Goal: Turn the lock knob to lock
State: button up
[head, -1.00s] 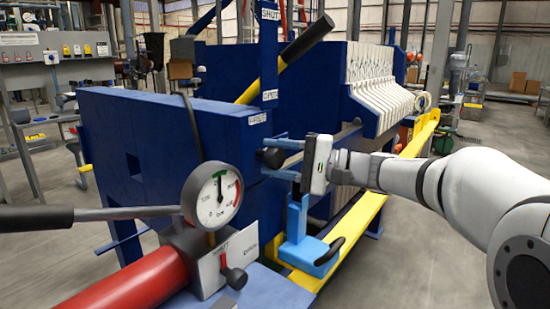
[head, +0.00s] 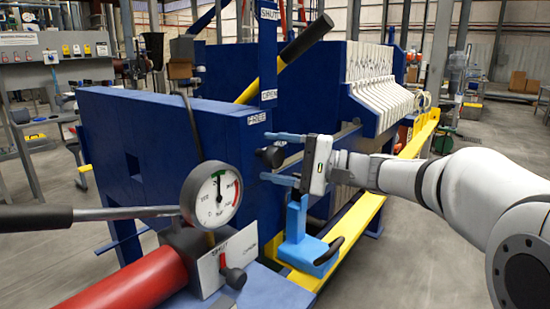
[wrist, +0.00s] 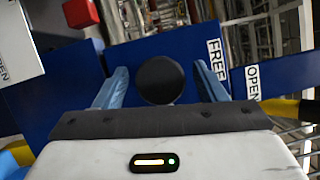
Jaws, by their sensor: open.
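The lock knob (head: 270,156) is a black round knob on the end of the blue press frame, under a white FREE label (head: 256,118). My gripper (head: 276,157) is open, its two blue fingers level with the knob and pointing left toward the press. In the wrist view the black knob (wrist: 161,80) sits between the two spread fingers (wrist: 158,88), with a gap visible on each side. The FREE label (wrist: 217,60) stands just right of the right finger. Whether the fingers touch the knob's far side cannot be told.
A pressure gauge (head: 211,195) and a red cylinder (head: 135,281) stand in the left foreground. A blue stand with a black handle (head: 328,251) is just below my gripper. A lever with a black grip (head: 306,38) rises above, beside SHUT and OPEN labels. A yellow rail (head: 355,232) runs behind.

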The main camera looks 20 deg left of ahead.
jog(key=d, duration=0.7)
jog(key=shift+d+f+p, duration=0.25)
jog(key=shift+d+p, duration=0.15)
jog(key=shift+s, duration=0.15)
